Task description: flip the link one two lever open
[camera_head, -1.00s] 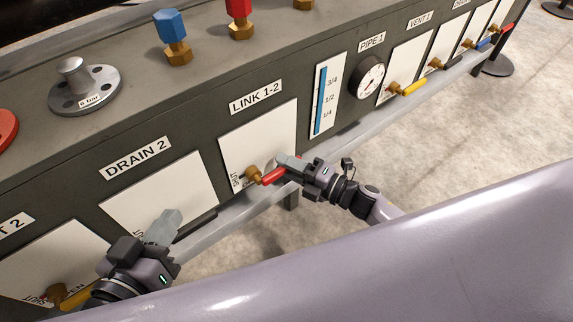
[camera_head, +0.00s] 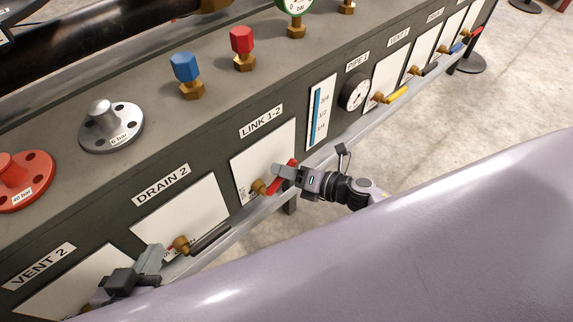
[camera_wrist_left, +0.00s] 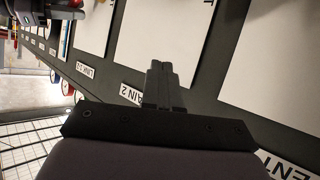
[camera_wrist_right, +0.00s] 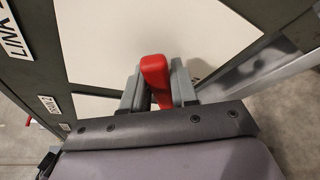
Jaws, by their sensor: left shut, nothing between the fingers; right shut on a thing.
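The link one two lever is a red handle (camera_head: 275,187) on a brass valve (camera_head: 259,187), in front of the white panel under the LINK 1-2 label (camera_head: 261,121). It slants up and to the right from the valve in the head view. My right gripper (camera_head: 283,172) is shut on this handle; the right wrist view shows the red handle (camera_wrist_right: 155,78) between the two grey fingers. My left gripper (camera_head: 150,259) is shut and empty in front of the lower panels, near the DRAIN 2 valve (camera_head: 181,244). Its closed fingers show in the left wrist view (camera_wrist_left: 163,82).
A dark DRAIN 2 lever (camera_head: 210,240) lies between my two grippers. A grey rail (camera_head: 240,219) runs along the front below the panels. A yellow lever (camera_head: 397,95) and a gauge (camera_head: 355,91) are further right. The floor at the right is open.

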